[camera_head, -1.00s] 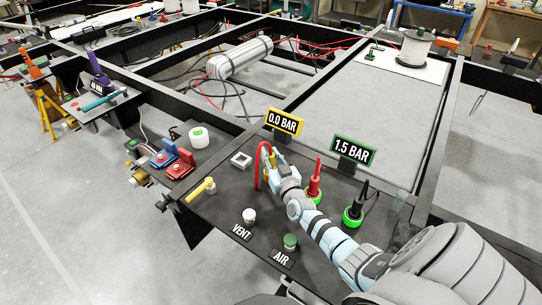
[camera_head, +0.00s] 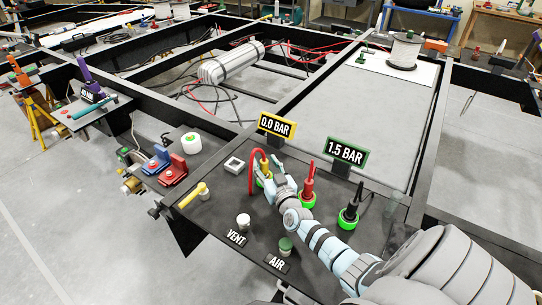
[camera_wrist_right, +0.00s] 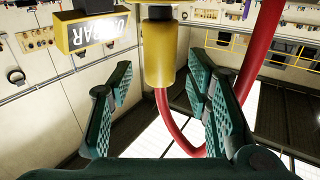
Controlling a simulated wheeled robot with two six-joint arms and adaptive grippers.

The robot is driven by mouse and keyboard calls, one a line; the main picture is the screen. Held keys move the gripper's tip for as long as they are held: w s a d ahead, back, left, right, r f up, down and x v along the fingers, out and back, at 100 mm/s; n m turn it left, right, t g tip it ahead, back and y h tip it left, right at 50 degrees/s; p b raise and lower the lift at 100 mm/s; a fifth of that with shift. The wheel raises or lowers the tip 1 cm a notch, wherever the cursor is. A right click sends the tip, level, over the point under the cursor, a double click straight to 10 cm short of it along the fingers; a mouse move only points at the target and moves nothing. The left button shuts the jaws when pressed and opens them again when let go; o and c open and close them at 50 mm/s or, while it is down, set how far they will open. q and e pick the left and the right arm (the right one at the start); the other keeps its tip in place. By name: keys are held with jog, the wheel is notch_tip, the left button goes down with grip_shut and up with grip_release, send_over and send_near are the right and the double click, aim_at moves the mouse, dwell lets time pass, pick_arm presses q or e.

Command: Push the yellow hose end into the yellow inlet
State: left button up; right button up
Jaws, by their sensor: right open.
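The yellow hose end (camera_head: 264,164) stands upright on the dark panel in front of the 0.0 BAR sign, with its red hose (camera_head: 251,170) looping down to the left. My right gripper (camera_head: 270,178) is open beside it. In the right wrist view, the yellow hose end (camera_wrist_right: 160,58) lies between the two parted green fingers of the right gripper (camera_wrist_right: 158,108), with gaps on both sides. The yellow inlet is mostly hidden behind my gripper and the hose end, so I cannot tell how deep the hose end sits. My left gripper is not in view.
A red plug (camera_head: 308,183) and a black plug (camera_head: 350,208) stand in green-ringed inlets to the right. The 0.0 BAR sign (camera_head: 277,125) and 1.5 BAR sign (camera_head: 345,152) stand behind. VENT (camera_head: 243,221) and AIR (camera_head: 286,245) knobs are in front; a yellow lever (camera_head: 194,194) is left.

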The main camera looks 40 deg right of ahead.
jog(key=v, duration=1)
jog(key=shift+s+a, duration=0.1)
jog(key=shift+s, duration=0.2)
